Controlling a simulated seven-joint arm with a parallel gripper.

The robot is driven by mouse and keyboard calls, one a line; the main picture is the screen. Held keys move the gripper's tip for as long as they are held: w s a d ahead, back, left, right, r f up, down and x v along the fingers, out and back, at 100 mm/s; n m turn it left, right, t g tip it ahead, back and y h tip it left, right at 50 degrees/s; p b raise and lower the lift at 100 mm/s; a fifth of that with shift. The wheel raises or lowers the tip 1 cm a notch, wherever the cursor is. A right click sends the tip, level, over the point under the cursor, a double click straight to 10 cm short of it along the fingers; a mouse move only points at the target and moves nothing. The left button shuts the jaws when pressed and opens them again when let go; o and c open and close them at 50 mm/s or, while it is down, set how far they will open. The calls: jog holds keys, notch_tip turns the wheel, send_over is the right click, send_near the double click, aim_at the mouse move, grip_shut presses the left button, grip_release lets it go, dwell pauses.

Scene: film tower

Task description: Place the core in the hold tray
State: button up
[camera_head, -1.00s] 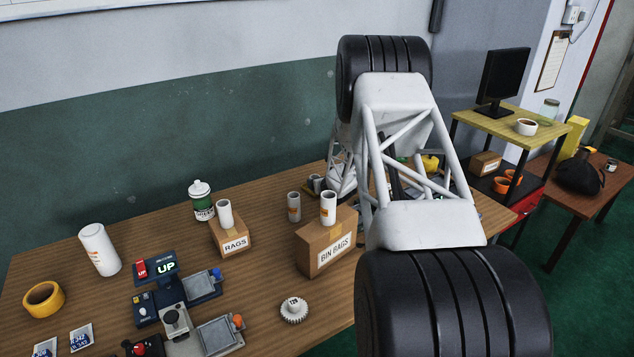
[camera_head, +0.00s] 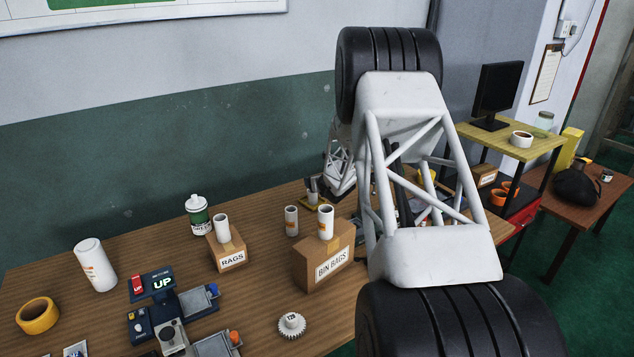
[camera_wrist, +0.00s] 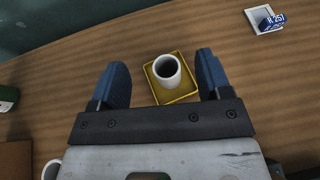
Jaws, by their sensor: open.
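In the wrist view a white hollow core (camera_wrist: 169,82) stands upright in a small yellow square tray (camera_wrist: 179,101). My gripper (camera_wrist: 163,66) is open, with one blue finger on each side of the core and gaps between. In the head view the same core (camera_head: 313,189) and yellow tray (camera_head: 312,203) show small at the back of the table, beside my gripper, which is partly hidden by my arm. Other white cores stand on the RAGS box (camera_head: 230,257), on the BIN BAGS box (camera_head: 318,264) and behind that box.
A white and green bottle (camera_head: 198,216) stands behind the RAGS box. A blue R 257 tag (camera_wrist: 271,22) lies beyond the yellow tray.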

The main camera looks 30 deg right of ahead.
jog(key=s+a+r+n+y, duration=0.25)
jog(key=a+r+n, duration=0.25)
jog(key=a+r, duration=0.3)
jog(key=s+a+r+n+y, duration=0.25)
jog(key=a+r+n, duration=0.35)
jog(key=a, duration=0.4)
jog(key=s+a+r+n+g+y, duration=0.2)
jog(key=s+a+r+n, duration=0.2)
jog(key=s+a, duration=0.25)
jog(key=s+a+r+n+g+y, duration=0.1)
jog(key=s+a+r+n+g, duration=0.1)
jog(key=s+a+r+n, duration=0.5)
jog(key=s+a+n+g, duration=0.2)
jog(key=s+a+n, duration=0.25)
jog(key=s, duration=0.45)
jog(key=s+a+n+g, duration=0.3)
jog(key=s+a, duration=0.3)
jog(key=s, duration=0.3)
jog(key=s+d+f+n+g+h, duration=0.1)
jog(key=s+n+h, duration=0.5)
jog(key=s, duration=1.4)
jog(key=shift+s+d+n+g, duration=0.25)
jog(key=shift+d+n, duration=0.25)
jog(key=shift+n, duration=0.45)
